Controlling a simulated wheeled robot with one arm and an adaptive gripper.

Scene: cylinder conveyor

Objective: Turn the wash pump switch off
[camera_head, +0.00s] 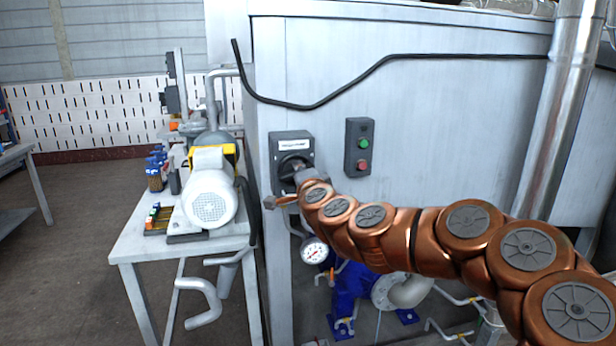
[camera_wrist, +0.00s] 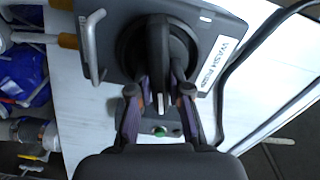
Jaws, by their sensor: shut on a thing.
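The wash pump switch box (camera_head: 277,148) is a dark grey box on the white machine wall, with a white label above its round black rotary knob (camera_head: 288,168). In the wrist view the knob (camera_wrist: 158,45) fills the upper middle, and the label (camera_wrist: 217,62) at its right reads "WASH" with the rest hard to read. My gripper (camera_wrist: 161,88) has a finger on each side of the knob's bar and is shut on it. In the head view my gripper (camera_head: 303,178) covers the knob's lower right part. The exact knob angle is hard to tell.
A push-button box (camera_head: 359,147) with green and red buttons is right of the switch. A pressure gauge (camera_head: 314,251) and blue pump (camera_head: 350,290) sit below. A black cable (camera_head: 330,98) crosses the wall above. A bench (camera_head: 140,240) with a motor (camera_head: 208,198) stands left.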

